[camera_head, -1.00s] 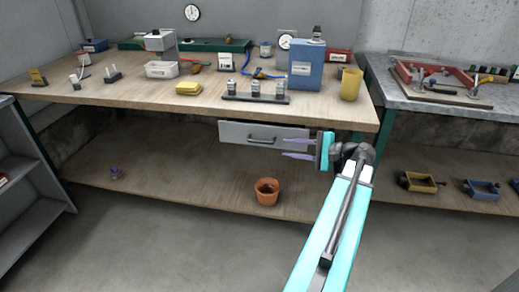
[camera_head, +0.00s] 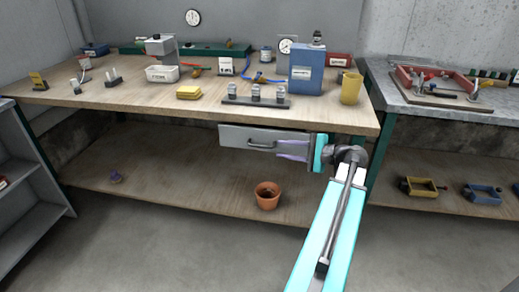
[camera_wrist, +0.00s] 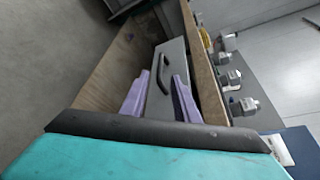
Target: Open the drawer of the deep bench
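The deep bench (camera_head: 130,99) has a wooden top and a grey drawer (camera_head: 233,134) under its front edge. The drawer front with its dark bar handle (camera_head: 262,145) looks closed. In the wrist view, the drawer front (camera_wrist: 173,58) and handle (camera_wrist: 163,73) lie ahead of my fingers. My gripper (camera_head: 292,150) is at the right part of the drawer front, right of the handle. Its two purple fingers are apart with nothing between them, also in the wrist view (camera_wrist: 160,97). Whether the fingertips touch the drawer front cannot be told.
A terracotta pot (camera_head: 268,195) and a small purple item (camera_head: 116,177) sit on the bench's lower shelf (camera_head: 170,180). A second bench (camera_head: 450,110) is at the right. The floor in front is clear.

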